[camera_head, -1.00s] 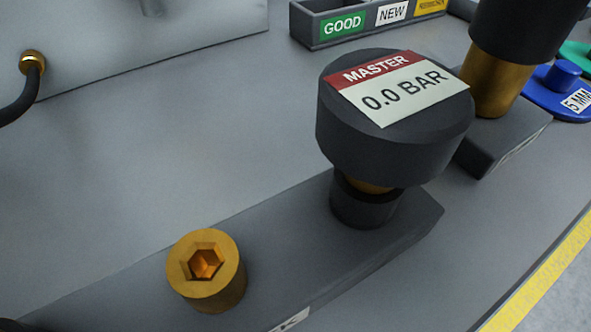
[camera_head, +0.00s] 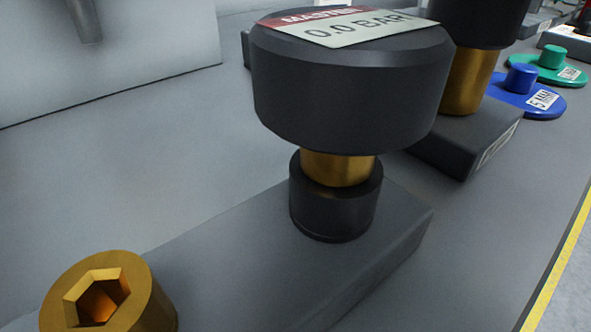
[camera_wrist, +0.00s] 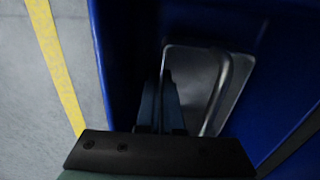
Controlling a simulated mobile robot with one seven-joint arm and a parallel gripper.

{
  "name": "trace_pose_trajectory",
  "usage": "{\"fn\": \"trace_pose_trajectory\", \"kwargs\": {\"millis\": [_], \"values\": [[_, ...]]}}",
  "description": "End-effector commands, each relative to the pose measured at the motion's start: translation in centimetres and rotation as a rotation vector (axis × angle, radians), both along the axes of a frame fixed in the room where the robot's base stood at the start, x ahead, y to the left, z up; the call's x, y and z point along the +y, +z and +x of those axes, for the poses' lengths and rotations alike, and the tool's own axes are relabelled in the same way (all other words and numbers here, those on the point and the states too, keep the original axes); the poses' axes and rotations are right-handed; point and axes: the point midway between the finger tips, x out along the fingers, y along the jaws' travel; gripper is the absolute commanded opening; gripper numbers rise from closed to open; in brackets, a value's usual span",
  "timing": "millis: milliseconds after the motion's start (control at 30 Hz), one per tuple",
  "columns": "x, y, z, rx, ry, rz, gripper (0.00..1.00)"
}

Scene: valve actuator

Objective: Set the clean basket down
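I cannot make out a clean basket for certain in either view. In the wrist view my gripper (camera_wrist: 162,108) points into a dark space beside large blue walls (camera_wrist: 125,50). Its narrow fingers look close together, and whether they hold anything is too dark to tell. Just right of the fingers is a grey metal plate or tray (camera_wrist: 190,75) with a rounded bar (camera_wrist: 232,85) along it. I cannot tell whether the fingers touch it. My gripper does not show in the head view.
In the head view a black gauge labelled 0.0 BAR (camera_head: 350,95) stands on a grey block (camera_head: 240,265) beside a brass hex socket (camera_head: 105,300). Blue (camera_head: 530,95) and green (camera_head: 550,68) discs lie at right. A yellow floor line (camera_wrist: 55,65) shows in the wrist view.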

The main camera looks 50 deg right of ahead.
Motion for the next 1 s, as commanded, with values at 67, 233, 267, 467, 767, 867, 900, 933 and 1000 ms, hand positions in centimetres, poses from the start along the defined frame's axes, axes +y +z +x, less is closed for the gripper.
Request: {"fn": "trace_pose_trajectory", "kwargs": {"millis": [67,233,267,467,767,867,900,933,1000], "values": [[0.0,-0.3,0.0,0.0,0.001,0.0,0.0],[0.0,-0.2,0.0,0.001,0.0,0.0,0.33],[0.0,-0.2,0.0,0.001,0.0,0.0,0.33],[0.0,-0.2,0.0,0.001,0.0,0.0,0.33],[0.0,3.2,0.0,-0.001,0.001,0.0,0.33],[0.0,5.5,0.0,-0.001,0.001,0.0,0.33],[0.0,6.4,0.0,-0.001,0.0,-0.001,0.33],[0.0,7.1,0.0,-0.001,0.0,0.0,0.33],[0.0,8.5,0.0,-0.002,0.001,-0.001,0.33]]}}
